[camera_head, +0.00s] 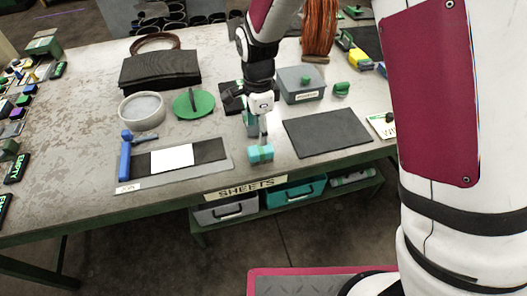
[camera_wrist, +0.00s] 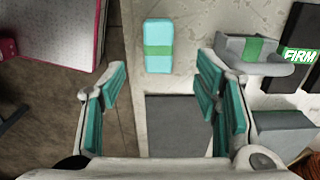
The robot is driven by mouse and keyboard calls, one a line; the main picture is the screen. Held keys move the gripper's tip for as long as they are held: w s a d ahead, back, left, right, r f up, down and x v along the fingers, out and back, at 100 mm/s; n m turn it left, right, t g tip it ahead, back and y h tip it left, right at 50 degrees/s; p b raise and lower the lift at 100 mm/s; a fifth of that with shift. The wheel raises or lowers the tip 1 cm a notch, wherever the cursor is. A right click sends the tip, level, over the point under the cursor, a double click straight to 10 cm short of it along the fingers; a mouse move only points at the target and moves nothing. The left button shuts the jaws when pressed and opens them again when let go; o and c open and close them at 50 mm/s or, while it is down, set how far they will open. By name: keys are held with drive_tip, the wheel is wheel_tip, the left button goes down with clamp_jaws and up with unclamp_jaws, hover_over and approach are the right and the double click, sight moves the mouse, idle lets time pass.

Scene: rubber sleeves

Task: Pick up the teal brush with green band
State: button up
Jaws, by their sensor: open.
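The teal brush with a green band (camera_head: 261,154) lies on the table near its front edge. In the wrist view the brush (camera_wrist: 158,30) is a pale teal block with a green stripe across its middle, lying beyond the fingertips. My gripper (camera_head: 262,137) is just above and behind the brush in the head view. In the wrist view its teal-padded fingers (camera_wrist: 162,76) are spread wide with nothing between them. The brush is apart from both fingers in that view; the exact height gap cannot be told.
A dark mat (camera_head: 327,133) lies right of the brush; a grey board with a white sheet (camera_head: 172,157) and a blue-handled tool (camera_head: 125,160) lie left. A grey box (camera_head: 301,86), green disc (camera_head: 193,104) and round dish (camera_head: 142,110) stand behind. Bare table surrounds the brush.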

sight(260, 149)
drive_tip(key=f, duration=1)
drive_tip(key=shift+d+f+p, duration=0.2)
drive_tip(key=shift+f+p, duration=0.1)
drive_tip(key=shift+p, duration=0.05)
drive_tip(key=c, duration=1.3)
drive_tip(key=shift+r, duration=0.8)
wheel_tip(260, 149, up, 2)
drive_tip(key=shift+r, duration=0.15)
drive_tip(key=s, duration=1)
drive_tip(key=s+a+r, duration=0.1)
drive_tip(key=s, duration=0.5)
drive_tip(key=shift+a, duration=0.1)
